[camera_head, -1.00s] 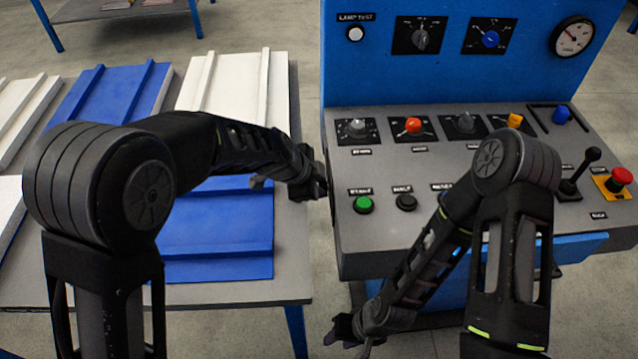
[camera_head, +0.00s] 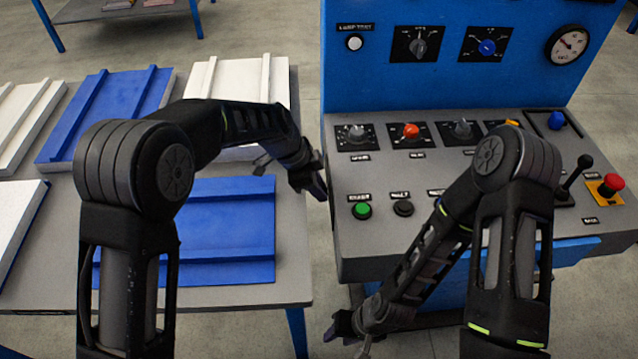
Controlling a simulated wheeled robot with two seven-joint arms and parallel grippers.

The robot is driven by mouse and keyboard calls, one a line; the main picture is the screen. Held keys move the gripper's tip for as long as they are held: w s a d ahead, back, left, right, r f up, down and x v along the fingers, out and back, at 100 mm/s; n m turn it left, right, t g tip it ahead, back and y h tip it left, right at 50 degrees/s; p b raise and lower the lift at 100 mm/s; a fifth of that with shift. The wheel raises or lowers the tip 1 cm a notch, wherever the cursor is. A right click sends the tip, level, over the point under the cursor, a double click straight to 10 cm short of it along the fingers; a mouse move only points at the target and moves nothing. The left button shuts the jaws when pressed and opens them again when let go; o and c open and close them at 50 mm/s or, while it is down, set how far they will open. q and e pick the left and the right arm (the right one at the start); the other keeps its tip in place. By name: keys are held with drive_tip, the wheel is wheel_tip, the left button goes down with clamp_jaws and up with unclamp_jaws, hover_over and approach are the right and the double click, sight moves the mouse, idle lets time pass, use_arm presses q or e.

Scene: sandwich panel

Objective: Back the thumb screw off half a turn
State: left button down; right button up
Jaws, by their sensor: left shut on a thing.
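My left gripper (camera_head: 318,187) reaches down to the left side of the grey control console (camera_head: 352,240), at the narrow gap beside the table. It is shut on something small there. I take this to be the thumb screw, but the gripper and the console's edge hide it, so its turn angle does not show. My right gripper (camera_head: 338,328) hangs low in front of the console, away from its controls. Its fingers are too dark and small to tell open from shut.
The console top carries a green button (camera_head: 362,210), a black button (camera_head: 403,208), several knobs, a black lever (camera_head: 575,175) and a red mushroom button (camera_head: 612,183). Its blue back panel (camera_head: 450,80) stands behind. White and blue panels (camera_head: 225,225) lie on the left table (camera_head: 215,296).

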use_arm(q)
drive_tip(key=shift+w+n+g+p, duration=0.2)
drive_tip(key=shift+g+p, duration=0.15)
drive_tip(key=shift+g, duration=0.45)
drive_tip(key=shift+w+n+g+p, duration=0.1)
drive_tip(key=shift+w+g+p, duration=0.15)
drive_tip(key=shift+g, duration=0.55)
drive_tip(key=c, duration=1.2)
unclamp_jaws()
drive_tip(key=shift+s, duration=0.1)
drive_tip(key=v, duration=0.7)
drive_tip(key=shift+r, duration=0.35)
drive_tip(key=shift+a+f, duration=0.1)
drive_tip(key=shift+a, duration=0.05)
